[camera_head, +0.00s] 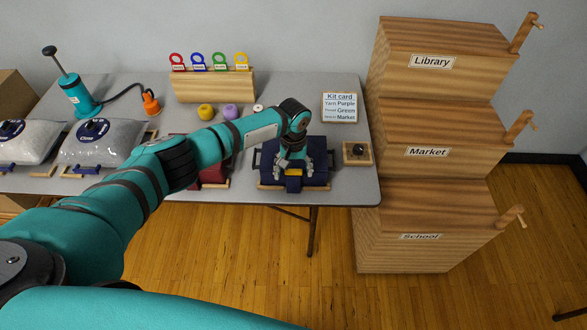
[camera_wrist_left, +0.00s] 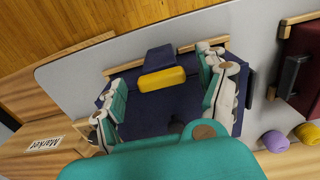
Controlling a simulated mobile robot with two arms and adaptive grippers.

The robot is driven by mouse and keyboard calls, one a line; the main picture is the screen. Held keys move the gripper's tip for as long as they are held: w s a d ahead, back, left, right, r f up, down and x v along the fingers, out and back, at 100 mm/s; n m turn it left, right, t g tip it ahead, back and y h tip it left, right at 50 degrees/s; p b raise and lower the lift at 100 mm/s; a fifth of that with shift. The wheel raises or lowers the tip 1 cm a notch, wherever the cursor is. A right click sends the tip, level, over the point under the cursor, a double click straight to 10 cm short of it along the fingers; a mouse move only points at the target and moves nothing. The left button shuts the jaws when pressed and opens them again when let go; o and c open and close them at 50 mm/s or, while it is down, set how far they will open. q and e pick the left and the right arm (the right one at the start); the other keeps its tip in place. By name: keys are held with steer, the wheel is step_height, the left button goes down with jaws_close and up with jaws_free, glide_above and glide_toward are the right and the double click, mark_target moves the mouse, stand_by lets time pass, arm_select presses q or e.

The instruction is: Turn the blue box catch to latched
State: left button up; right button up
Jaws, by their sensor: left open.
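The dark blue box (camera_head: 319,174) stands near the front right of the grey table. It also shows in the wrist view (camera_wrist_left: 150,115). Its yellow catch (camera_head: 293,172) is at its front edge, beside a dark blue tab (camera_wrist_left: 160,57). In the wrist view the catch (camera_wrist_left: 162,79) is a short bar lying crosswise between my fingers. My left gripper (camera_head: 293,163) is open above the box, pointing down. Its two fingers (camera_wrist_left: 163,80) are wide apart on either side of the catch, with gaps to it. Whether the fingertips touch the box, I cannot tell. My right gripper is out of view.
A dark red box (camera_head: 215,176) stands left, partly behind my arm. A wooden block with a black knob (camera_head: 358,152) is right of the blue box. Stepped wooden crates labelled Library, Market (camera_head: 428,152) and School stand beyond the table's right edge. Yarn balls (camera_head: 206,111) lie behind.

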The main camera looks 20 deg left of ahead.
arm_select(q)
steer(key=c, duration=1.2)
steer(key=shift+m, duration=0.3)
steer(key=m, duration=0.3)
steer(key=shift+a+m, duration=0.1)
steer(key=shift+m, duration=0.3)
steer(key=m, duration=0.4)
steer(key=shift+a+m, duration=0.1)
steer(key=shift+m, duration=0.2)
steer(key=m, duration=0.4)
steer(key=shift+w, duration=0.1)
steer(key=shift+w+m, duration=0.1)
steer(key=shift+m, duration=2.4)
